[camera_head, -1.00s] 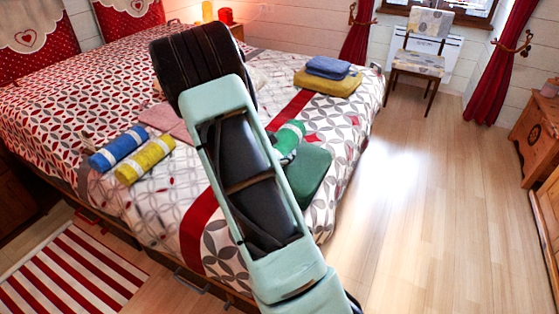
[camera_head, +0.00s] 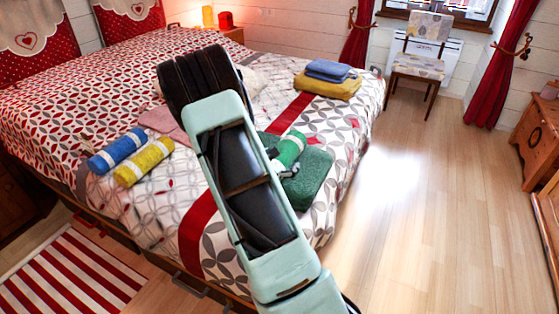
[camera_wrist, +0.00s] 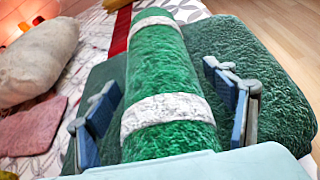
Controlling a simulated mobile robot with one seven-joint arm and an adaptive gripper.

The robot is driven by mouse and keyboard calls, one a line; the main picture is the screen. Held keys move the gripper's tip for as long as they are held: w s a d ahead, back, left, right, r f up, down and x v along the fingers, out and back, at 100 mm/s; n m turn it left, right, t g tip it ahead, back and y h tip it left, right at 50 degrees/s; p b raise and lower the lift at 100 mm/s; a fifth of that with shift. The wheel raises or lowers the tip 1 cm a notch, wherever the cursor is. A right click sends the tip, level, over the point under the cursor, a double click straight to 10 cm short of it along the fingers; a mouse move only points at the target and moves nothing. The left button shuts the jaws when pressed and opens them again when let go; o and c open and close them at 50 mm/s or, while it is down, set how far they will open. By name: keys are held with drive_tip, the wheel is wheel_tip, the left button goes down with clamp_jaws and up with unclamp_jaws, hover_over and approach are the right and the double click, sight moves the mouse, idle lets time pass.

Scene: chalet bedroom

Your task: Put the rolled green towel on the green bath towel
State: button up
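The rolled green towel (camera_wrist: 160,70), with white bands, lies on the folded dark green bath towel (camera_wrist: 250,60) in the wrist view. In the head view the rolled towel (camera_head: 290,150) rests over the bath towel (camera_head: 308,182) near the bed's right side, partly hidden by my arm. My gripper (camera_wrist: 162,90) is open, with one finger on each side of the roll. A gap shows between each finger and the roll. The roll's near end is hidden by the gripper body.
Blue (camera_head: 117,149) and yellow (camera_head: 145,162) rolled towels lie on the bed at left. A pink towel (camera_head: 165,122) lies near the middle. A blue folded towel (camera_head: 328,70) sits on a yellow one (camera_head: 328,86) farther back. Open floor (camera_head: 420,200) lies to the right.

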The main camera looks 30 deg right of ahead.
drive_tip(key=shift+r, duration=0.1)
drive_tip(key=shift+r, duration=0.15)
drive_tip(key=p+v, duration=0.2)
drive_tip(key=v, duration=1)
drive_tip(key=shift+a, duration=0.15)
